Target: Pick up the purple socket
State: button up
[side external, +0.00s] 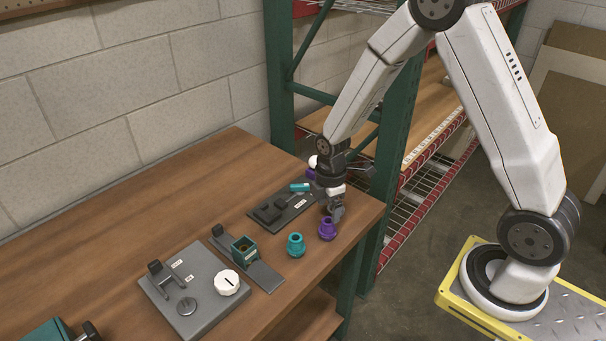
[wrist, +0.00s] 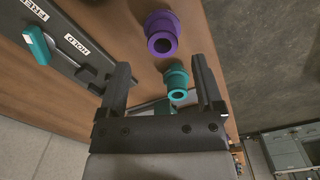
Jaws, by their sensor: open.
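The purple socket (side external: 327,229) stands on the wooden table near its right edge. In the wrist view the purple socket (wrist: 162,34) lies beyond the fingertips, at the top middle. A teal socket (side external: 296,245) stands just left of it, and in the wrist view the teal socket (wrist: 177,84) shows between the fingers. My gripper (side external: 337,212) is above and close behind the purple socket. In the wrist view my gripper (wrist: 161,75) has its two dark fingers spread wide with nothing held between them. Whether a finger touches the purple socket cannot be told.
A dark fixture plate (side external: 283,206) with a teal handle lies behind the sockets. A grey plate (side external: 196,290) with a white knob (side external: 226,283) and a teal box (side external: 244,251) on a grey strip are to the left. A green shelf post (side external: 385,170) stands close by the table.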

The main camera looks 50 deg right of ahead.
aim_at(328, 220)
jog(key=shift+f, duration=0.15)
jog(key=shift+s+f, duration=0.15)
jog(key=shift+f, duration=2.3)
jog(key=shift+c, duration=0.2)
grip_shut()
jog(key=shift+r, duration=0.15)
notch_tip(328, 220, up, 10)
